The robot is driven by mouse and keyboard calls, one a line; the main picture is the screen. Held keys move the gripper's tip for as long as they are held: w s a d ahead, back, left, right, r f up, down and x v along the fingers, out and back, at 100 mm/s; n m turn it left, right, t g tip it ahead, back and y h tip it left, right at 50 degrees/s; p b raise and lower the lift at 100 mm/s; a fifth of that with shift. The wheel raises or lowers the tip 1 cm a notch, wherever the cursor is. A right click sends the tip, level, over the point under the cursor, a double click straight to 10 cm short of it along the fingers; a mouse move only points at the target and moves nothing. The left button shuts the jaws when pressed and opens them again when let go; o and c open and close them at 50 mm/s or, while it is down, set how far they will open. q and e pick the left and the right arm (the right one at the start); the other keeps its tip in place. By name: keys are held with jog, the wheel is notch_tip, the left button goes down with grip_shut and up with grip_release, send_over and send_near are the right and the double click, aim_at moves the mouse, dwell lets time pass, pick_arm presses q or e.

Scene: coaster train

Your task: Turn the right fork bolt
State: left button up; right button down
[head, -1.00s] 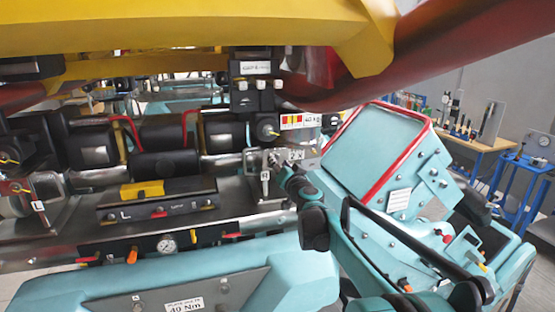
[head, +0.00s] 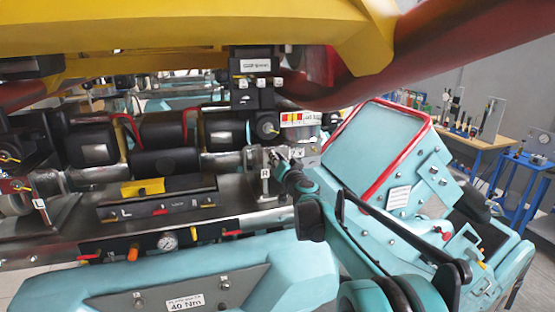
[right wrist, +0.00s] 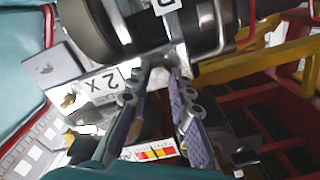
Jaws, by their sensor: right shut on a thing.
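The right fork bolt is at the grey metal fork bracket beside the R-marked post (head: 265,174), right of the black rollers in the head view. My right gripper (head: 274,156) reaches it from the lower right, and its tips hide most of the bolt. In the right wrist view, the two fingers of my right gripper (right wrist: 164,76) close on a small metal piece at the bracket, which I take as the bolt; its head is mostly covered. My left gripper is not in view.
A yellow beam (head: 190,27) and a dark red tube (head: 440,50) hang overhead. A teal box with a red rim (head: 385,145) stands close right of my arm. A black tray marked L (head: 150,203) and a gauge (head: 166,243) lie left of the bracket.

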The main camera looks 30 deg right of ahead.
jog(key=m+b, duration=0.2)
jog(key=m, duration=0.9)
jog(key=shift+b, duration=0.35)
jog(key=shift+m, duration=0.4)
jog(key=shift+f, duration=0.1)
jog(key=c, duration=1.4)
grip_release()
jog(key=shift+o, duration=0.2)
jog(key=shift+s, duration=0.1)
